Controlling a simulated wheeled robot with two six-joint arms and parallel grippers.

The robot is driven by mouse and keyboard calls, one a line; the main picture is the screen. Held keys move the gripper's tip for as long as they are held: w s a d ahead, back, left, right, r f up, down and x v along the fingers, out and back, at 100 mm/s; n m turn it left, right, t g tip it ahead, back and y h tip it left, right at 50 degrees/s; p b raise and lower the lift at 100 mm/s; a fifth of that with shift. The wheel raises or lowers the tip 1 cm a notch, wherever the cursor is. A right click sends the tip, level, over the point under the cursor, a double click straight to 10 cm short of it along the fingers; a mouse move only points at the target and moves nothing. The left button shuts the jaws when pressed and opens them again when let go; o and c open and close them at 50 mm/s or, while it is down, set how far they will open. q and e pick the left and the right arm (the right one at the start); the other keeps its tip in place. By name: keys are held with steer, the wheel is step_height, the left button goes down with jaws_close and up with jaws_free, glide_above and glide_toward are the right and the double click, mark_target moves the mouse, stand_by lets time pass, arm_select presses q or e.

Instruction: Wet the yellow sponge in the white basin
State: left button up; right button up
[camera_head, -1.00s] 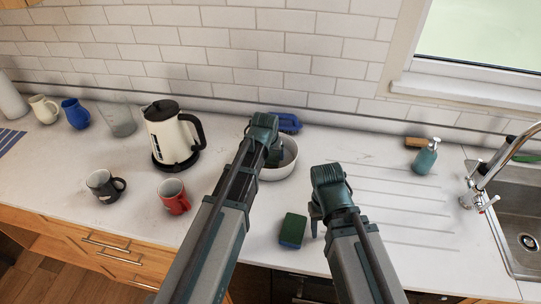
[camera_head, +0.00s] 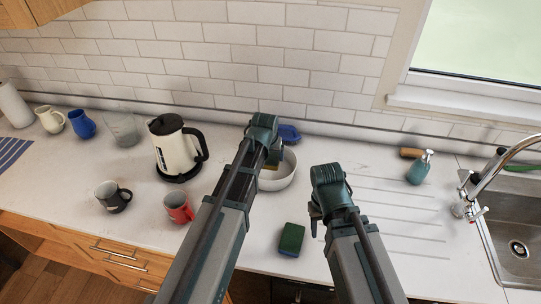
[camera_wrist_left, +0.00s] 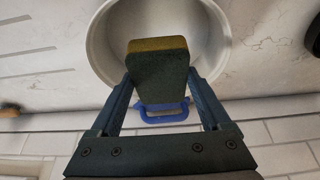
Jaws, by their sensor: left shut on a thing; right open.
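My left gripper (camera_head: 272,158) is shut on the yellow sponge (camera_wrist_left: 158,75), which has a yellow face and a dark green side. In the left wrist view the sponge sits between the two fingers, over the white basin (camera_wrist_left: 103,45). In the head view the basin (camera_head: 288,180) stands on the counter, and a yellow strip of the sponge (camera_head: 268,173) shows at its opening, below the gripper. I cannot tell whether the sponge touches the basin's bottom or any water. My right gripper (camera_head: 315,222) is open and empty, above the counter right of the basin.
A green and blue sponge (camera_head: 292,238) lies in front of the basin. A kettle (camera_head: 174,148), red mug (camera_head: 178,208) and dark mug (camera_head: 112,197) stand left. A soap bottle (camera_head: 420,168) and sink (camera_head: 510,240) are at right.

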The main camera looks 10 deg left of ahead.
arm_select(q)
steer(key=shift+r+p, duration=1.65)
steer(key=shift+r, duration=0.2)
steer(key=shift+f, duration=0.1)
